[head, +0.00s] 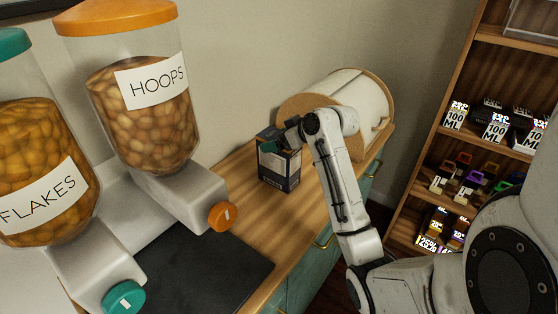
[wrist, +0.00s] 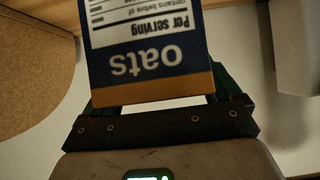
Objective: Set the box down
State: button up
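The box (head: 279,170) is dark blue with pale markings. In the head view it is upright at the wooden counter (head: 250,205), in front of the roll holder. I cannot tell whether its base touches the wood. My gripper (head: 279,144) is at the box's top, with the arm reaching in from the right. In the wrist view the box (wrist: 150,50) shows upside-down "oats" lettering and an orange-brown edge. It fills the space between the green fingers of my gripper (wrist: 165,98), which look shut on it. The fingertips are hidden behind the box.
Two dispensers, Flakes (head: 45,170) and Hoops (head: 145,100), stand at the left, with a dark mat (head: 205,270) in front. A paper roll holder (head: 340,100) stands behind the box. A shelf with small bottles (head: 470,185) is at the right. Bare counter lies left of the box.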

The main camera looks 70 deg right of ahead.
jog(key=c, duration=1.5)
grip_shut()
jog(key=shift+r, duration=0.1)
